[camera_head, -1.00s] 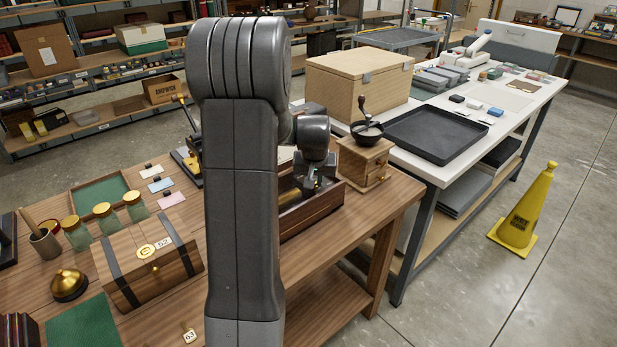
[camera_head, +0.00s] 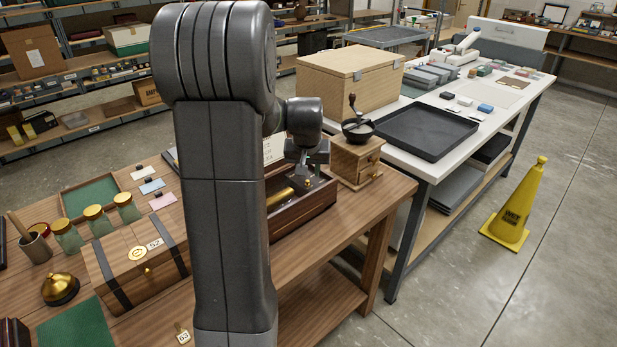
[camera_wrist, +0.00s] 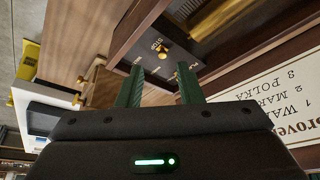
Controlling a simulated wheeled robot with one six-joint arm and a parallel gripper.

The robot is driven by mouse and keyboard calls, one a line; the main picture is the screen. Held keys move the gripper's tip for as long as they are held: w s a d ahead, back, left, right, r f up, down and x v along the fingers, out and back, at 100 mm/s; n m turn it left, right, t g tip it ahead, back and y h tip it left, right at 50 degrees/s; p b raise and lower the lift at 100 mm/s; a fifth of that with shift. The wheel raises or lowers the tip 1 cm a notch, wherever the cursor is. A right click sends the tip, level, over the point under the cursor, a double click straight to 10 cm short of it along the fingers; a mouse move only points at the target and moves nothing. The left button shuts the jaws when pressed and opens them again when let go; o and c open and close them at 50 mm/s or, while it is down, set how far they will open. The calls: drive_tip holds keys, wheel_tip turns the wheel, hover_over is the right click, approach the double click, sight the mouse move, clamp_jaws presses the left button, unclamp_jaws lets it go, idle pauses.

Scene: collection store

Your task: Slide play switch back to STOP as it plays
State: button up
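The music box (camera_head: 305,212) is an open dark wooden case on the near table, partly hidden behind my arm in the head view. Its brass cylinder (camera_head: 280,195) shows inside; in the wrist view the comb and cylinder (camera_wrist: 222,14) are at the top. Contact with the knob is not visible.
A wooden grinder (camera_head: 355,158) stands close right of the music box. A printed tune card (camera_wrist: 275,100) is beside the case. A strapped chest (camera_head: 135,262), jars (camera_head: 95,218) and a bell (camera_head: 60,288) occupy the table's left. The floor by the yellow cone (camera_head: 515,210) is open.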

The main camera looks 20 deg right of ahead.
sight(308, 182)
drive_tip(key=v, duration=0.9)
drive_tip(key=x, duration=1.4)
drive_tip(key=shift+a, duration=0.1)
drive_tip(key=shift+w+a+r+p, duration=0.1)
drive_tip(key=shift+w+a+p, duration=0.15)
drive_tip(key=shift+w+p, duration=0.45)
drive_tip(key=shift+w+a, duration=0.15)
drive_tip(key=shift+w, duration=0.35)
